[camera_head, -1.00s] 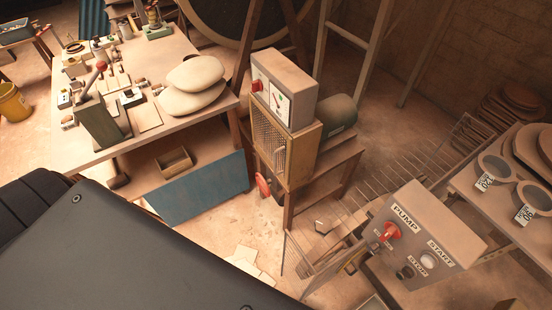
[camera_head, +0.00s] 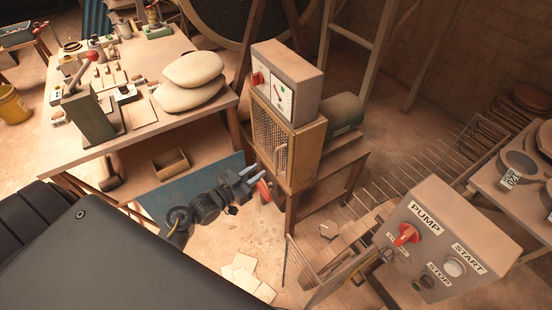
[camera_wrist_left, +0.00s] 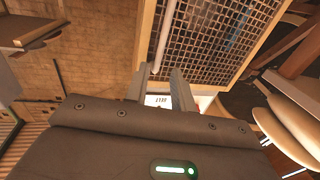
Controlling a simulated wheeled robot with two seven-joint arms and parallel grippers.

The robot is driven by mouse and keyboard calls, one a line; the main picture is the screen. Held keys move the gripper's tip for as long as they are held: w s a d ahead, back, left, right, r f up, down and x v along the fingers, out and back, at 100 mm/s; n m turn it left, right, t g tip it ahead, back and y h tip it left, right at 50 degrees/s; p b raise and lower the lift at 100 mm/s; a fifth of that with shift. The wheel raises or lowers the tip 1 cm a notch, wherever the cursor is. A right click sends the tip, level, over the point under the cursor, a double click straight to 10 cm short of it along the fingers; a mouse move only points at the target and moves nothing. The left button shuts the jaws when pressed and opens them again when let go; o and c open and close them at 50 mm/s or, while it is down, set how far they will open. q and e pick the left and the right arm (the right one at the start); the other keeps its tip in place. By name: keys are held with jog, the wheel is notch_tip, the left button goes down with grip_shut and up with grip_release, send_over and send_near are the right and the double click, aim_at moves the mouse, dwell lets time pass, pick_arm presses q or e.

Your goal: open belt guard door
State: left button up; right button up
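The belt guard door (camera_head: 273,138) is a mesh panel in a yellowish frame, under the grey gauge box. It looks shut. Its pale upright bar handle (camera_head: 281,158) is on the right side. My left gripper (camera_head: 254,176) is open and empty, in front of and below the door's lower left in the head view. In the left wrist view the mesh door (camera_wrist_left: 215,40) fills the upper middle. The handle (camera_wrist_left: 165,40) runs down towards the space between my two fingers (camera_wrist_left: 161,88), apart from them as far as I can see. My right gripper is not in view.
A red wheel (camera_head: 264,190) is close by my left gripper. The gauge box (camera_head: 287,82) sits above the door. A workbench with two pale sacks (camera_head: 190,82) stands to the left. The grey pump control box (camera_head: 445,240) stands at the right front.

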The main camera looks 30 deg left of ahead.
pick_arm(q)
jog(key=x, duration=0.9)
jog(key=shift+w+d+p, duration=0.15)
jog(key=shift+w+p, duration=0.05)
jog(key=shift+p, duration=0.2)
grip_shut()
